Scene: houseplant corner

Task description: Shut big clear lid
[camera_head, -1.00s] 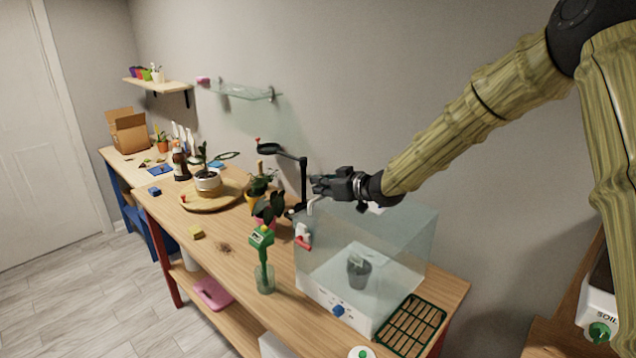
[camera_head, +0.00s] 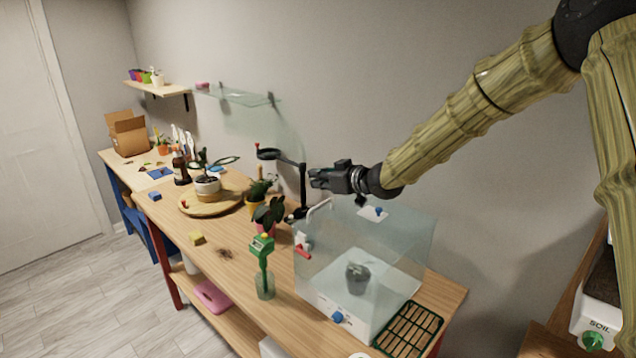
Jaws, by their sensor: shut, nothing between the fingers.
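The big clear lid (camera_head: 400,245) is a large see-through box-shaped cover over a white base (camera_head: 355,325) with a blue knob (camera_head: 337,317), at the right end of the bench. A white patch (camera_head: 373,213) shows near its top, and a pale curved handle (camera_head: 318,207) at its upper left.
A black stand (camera_head: 303,185) rises close beside my gripper. A green slatted tray (camera_head: 409,329) lies at the front right. The wall is close behind.

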